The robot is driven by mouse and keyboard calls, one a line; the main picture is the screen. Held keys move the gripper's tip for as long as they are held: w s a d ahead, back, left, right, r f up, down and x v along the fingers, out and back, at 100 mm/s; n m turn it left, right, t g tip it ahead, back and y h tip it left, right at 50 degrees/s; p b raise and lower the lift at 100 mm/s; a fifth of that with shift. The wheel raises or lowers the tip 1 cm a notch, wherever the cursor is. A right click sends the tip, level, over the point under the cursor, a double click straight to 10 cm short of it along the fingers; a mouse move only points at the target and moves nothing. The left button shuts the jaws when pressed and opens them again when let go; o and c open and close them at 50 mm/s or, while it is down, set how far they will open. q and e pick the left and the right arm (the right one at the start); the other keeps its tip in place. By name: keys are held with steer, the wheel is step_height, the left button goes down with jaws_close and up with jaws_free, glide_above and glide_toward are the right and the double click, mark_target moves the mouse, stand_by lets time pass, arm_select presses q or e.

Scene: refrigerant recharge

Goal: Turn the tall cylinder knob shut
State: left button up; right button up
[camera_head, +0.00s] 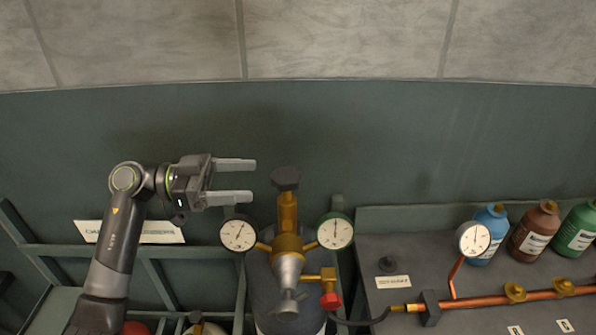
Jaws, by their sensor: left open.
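The tall cylinder (262,300) stands at the bottom centre, with a brass valve (288,243) on top. A dark knob (286,178) caps the valve's upright brass stem. A grey handle (288,303) sits lower on the valve front, and a red knob (331,301) is on its right side outlet. My left gripper (254,180) is open and empty, its two fingers pointing right toward the dark knob. The fingertips end a little left of the knob, apart from it in the picture. My right gripper is not in view.
Two round gauges, left (239,234) and right (335,231), flank the valve. A green rack frame (70,250) stands at left. At right, a grey bench (400,250) bears a copper pipe (540,295), another gauge (474,239) and several bottles (533,232). A dark hose runs between valve and pipe.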

mark_target(299, 175)
arm_select(q)
steer(key=d+p, duration=0.2)
steer(key=d, duration=0.8)
steer(key=shift+w+d, duration=0.1)
steer(key=shift+d, duration=0.3)
steer(key=c, duration=1)
